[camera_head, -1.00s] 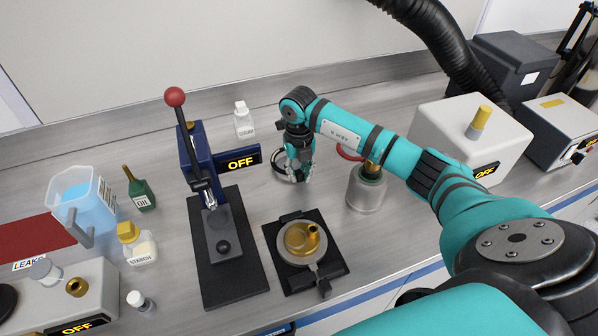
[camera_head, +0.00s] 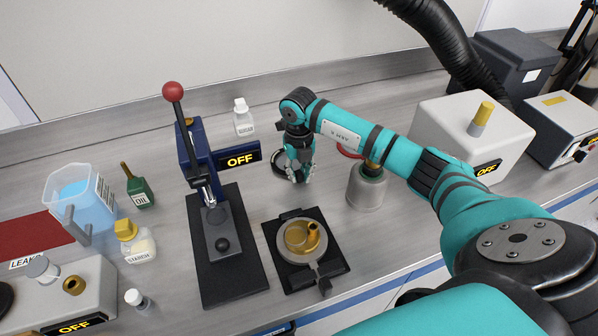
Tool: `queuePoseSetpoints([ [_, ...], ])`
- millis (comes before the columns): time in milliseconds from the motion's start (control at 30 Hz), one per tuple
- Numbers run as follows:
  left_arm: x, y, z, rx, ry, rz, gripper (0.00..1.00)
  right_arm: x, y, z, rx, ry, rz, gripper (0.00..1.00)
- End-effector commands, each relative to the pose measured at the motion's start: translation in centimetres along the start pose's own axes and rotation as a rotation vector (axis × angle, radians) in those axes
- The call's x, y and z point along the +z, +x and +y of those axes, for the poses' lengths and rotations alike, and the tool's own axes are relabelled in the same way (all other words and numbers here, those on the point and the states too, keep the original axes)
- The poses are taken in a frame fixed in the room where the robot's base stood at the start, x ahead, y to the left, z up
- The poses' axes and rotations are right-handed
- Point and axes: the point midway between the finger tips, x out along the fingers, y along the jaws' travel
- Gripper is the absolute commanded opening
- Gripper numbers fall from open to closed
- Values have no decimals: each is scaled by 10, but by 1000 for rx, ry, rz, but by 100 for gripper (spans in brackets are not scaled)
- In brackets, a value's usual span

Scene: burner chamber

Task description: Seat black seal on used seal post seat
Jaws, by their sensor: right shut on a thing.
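My right gripper (camera_head: 300,176) is low over the middle of the bench, fingers pointing down. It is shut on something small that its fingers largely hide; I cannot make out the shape. A dark ring-shaped rim (camera_head: 279,164) shows just left of and behind the fingers, partly covered by them. I cannot tell whether this rim is the black seal or a round holder. No used seal post seat can be clearly picked out. My left gripper is not in view.
A blue press (camera_head: 194,160) with a red-knobbed lever stands left of the gripper. A brass cup (camera_head: 302,237) sits in a black-based fixture in front. A grey canister (camera_head: 366,190) is close on the right. A white bottle (camera_head: 243,117) stands behind left.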

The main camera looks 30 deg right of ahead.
Motion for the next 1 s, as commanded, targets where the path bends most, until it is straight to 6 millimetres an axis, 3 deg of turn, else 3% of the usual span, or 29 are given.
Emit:
queuePoseSetpoints([
  [200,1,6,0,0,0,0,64,0,8,0,0,1,0,0],
  [233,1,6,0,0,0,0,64,0,7,0,0,1,0,18],
  [433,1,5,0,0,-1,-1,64,0,6,0,0,1,0,44],
  [767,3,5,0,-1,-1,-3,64,1,2,0,1,1,-1,44],
  [1000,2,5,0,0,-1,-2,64,2,-37,0,2,0,-5,44],
])
